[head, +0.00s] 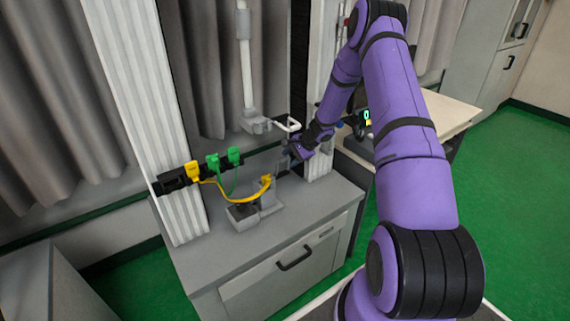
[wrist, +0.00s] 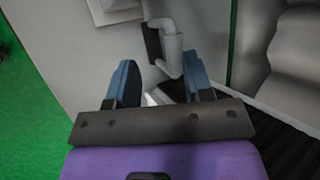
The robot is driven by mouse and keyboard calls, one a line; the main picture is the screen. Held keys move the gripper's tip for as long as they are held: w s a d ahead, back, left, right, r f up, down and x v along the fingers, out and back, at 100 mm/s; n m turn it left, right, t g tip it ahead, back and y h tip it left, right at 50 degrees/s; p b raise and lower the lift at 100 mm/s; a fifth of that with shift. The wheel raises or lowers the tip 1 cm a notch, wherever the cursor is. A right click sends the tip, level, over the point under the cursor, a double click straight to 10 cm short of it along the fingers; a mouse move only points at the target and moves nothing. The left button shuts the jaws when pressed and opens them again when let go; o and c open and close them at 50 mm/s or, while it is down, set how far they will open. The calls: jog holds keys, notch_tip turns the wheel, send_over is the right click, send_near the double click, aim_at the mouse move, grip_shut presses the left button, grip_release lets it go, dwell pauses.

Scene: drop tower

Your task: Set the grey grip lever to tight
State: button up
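My gripper (wrist: 159,66) has its two blue fingers spread apart, with a wide gap between them. In the wrist view a grey bent piece with a dark side (wrist: 172,50) lies just beyond the fingertips. It may be the grey grip lever, but I cannot be sure, and I cannot tell its setting. A small white piece (wrist: 158,97) shows low between the fingers. In the head view my gripper (head: 291,157) is small and partly hidden by my arm. It is over the cabinet top, below a white loop handle (head: 288,125).
A white vertical tube (head: 245,60) ends in a grey block (head: 256,124). A black rail (head: 172,181) carries yellow (head: 192,171) and green (head: 234,156) clips. Green floor is open to the right.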

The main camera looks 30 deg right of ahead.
jog(key=v, duration=0.5)
jog(key=shift+s+d+r, duration=0.1)
jog(key=shift+s+r, duration=0.05)
jog(key=shift+r, duration=0.2)
